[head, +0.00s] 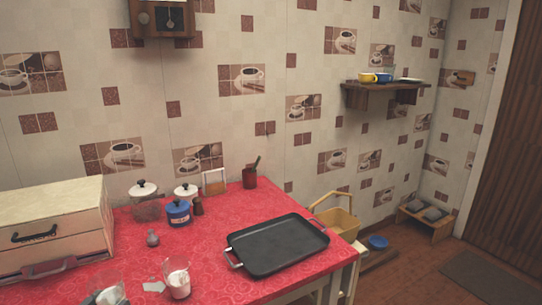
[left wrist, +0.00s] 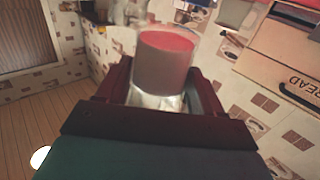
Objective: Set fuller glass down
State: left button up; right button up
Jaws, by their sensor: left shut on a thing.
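My left gripper (left wrist: 160,85) is shut on a clear glass (left wrist: 163,55) in the left wrist view. In the head view this glass (head: 109,281) is at the bottom left, over the red cloth, with a little of my left gripper (head: 100,298) at its lower part. Something whitish shows low in the held glass, but its level is unclear. Another glass (head: 177,278), upright with white contents, stands on the red counter (head: 205,245) to its right. I cannot tell whether the held glass touches the counter. My right gripper is not in view.
A bread box (head: 50,235) stands at the left, and a black tray (head: 277,245) lies at the right. Pots (head: 145,203), a blue canister (head: 179,212) and a small shaker (head: 152,238) stand behind. A small white piece (head: 153,286) lies between the glasses. Cloth between shaker and tray is clear.

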pick_arm(q)
jog(key=s+d+r, duration=0.2)
jog(key=d, duration=0.7)
jog(key=s+d+r, duration=0.2)
jog(key=s+d, duration=0.1)
jog(key=d, duration=0.6)
notch_tip(320, 180, up, 6)
jog(key=s+n+y, duration=0.1)
jog(key=n+y, duration=0.1)
jog(key=y, duration=0.2)
jog(key=shift+s+r+n+t, duration=0.2)
jog(key=shift+s+n+t, duration=0.1)
jog(key=shift+f, duration=0.1)
